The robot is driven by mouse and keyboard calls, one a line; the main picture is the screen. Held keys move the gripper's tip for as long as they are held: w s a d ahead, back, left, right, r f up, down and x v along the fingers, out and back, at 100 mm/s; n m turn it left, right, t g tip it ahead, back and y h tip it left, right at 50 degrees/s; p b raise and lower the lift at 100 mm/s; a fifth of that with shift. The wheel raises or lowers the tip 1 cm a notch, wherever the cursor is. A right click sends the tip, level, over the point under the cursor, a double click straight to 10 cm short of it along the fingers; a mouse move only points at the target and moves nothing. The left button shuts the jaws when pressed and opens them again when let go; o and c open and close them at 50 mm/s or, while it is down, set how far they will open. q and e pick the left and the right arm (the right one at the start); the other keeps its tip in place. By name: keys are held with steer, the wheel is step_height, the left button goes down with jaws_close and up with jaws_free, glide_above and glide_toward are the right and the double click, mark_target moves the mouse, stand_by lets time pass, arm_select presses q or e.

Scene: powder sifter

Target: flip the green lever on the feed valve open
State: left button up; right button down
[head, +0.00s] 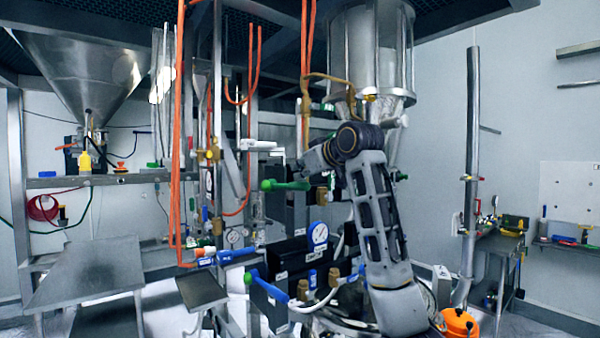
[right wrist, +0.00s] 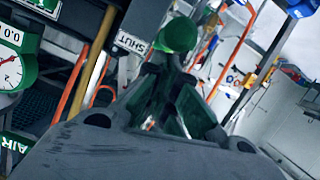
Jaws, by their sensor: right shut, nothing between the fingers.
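The green lever (head: 285,185) sticks out level to the left from the feed valve in the head view. The valve body is partly hidden behind my right arm. My right gripper (head: 312,158) is just above and right of the lever, shut and empty. In the right wrist view a rounded green end (right wrist: 178,35), which looks like the lever's, lies just beyond the fingertips (right wrist: 174,65). I cannot tell whether they touch. A label reading SHUT (right wrist: 130,42) is beside it. My left gripper is not in view.
A steel hopper (head: 370,50) hangs above the arm. Orange hoses (head: 177,130) and upright pipes stand to the left. A blue-handled valve (head: 268,288) and a gauge (head: 318,235) sit below the lever. A red-needled gauge (right wrist: 10,73) is at the wrist view's left.

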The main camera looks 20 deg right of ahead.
steer(key=shift+f+t+b, duration=0.35)
steer(key=shift+t+b, duration=0.05)
steer(key=shift+b, duration=0.25)
